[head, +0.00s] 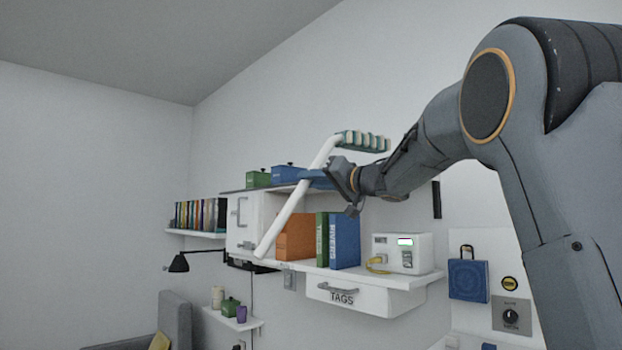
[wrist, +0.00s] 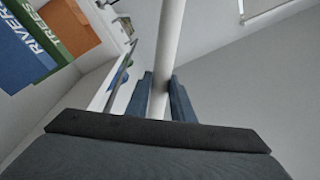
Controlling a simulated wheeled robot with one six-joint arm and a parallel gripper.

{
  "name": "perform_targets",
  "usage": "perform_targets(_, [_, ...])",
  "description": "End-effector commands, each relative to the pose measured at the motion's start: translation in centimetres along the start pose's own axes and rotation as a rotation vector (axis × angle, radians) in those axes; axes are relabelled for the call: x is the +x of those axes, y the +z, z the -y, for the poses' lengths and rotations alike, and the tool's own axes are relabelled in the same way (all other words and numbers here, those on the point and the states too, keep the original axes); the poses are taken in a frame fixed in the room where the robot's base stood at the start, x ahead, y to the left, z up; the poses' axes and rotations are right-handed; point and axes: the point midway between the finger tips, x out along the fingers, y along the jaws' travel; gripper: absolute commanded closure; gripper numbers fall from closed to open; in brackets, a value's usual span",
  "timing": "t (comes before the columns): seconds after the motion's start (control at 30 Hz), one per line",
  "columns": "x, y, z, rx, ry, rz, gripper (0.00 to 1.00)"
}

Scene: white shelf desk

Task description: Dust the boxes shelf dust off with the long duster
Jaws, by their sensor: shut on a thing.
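My gripper (head: 318,180) is shut on the white handle of the long duster (head: 287,216), in front of the boxes shelf. The wrist view shows the handle (wrist: 170,40) between my two blue fingers (wrist: 162,92). The handle slants from lower left to upper right. The duster's striped teal and white head (head: 362,141) is up to the right, above the shelf's level and apart from the boxes in the picture. The boxes shelf (head: 232,191) is the top board, bearing a green box (head: 258,179) and a blue box (head: 286,173). I cannot make out dust on it.
Below, a shelf holds an orange box (head: 295,238), green and blue binders (head: 345,241) and a white device (head: 402,252). A white cabinet (head: 243,220) is at left. A lamp (head: 178,263) and bookshelf (head: 195,234) are farther left. The wall above is clear.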

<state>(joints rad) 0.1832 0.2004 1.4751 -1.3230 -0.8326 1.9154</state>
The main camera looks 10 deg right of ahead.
Motion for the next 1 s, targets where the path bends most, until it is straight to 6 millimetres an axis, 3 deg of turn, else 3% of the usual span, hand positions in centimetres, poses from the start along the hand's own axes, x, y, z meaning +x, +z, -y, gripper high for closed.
perform_targets(1.0, [-0.6, 4.2, -2.8, 0.0, -0.001, 0.0, 1.0])
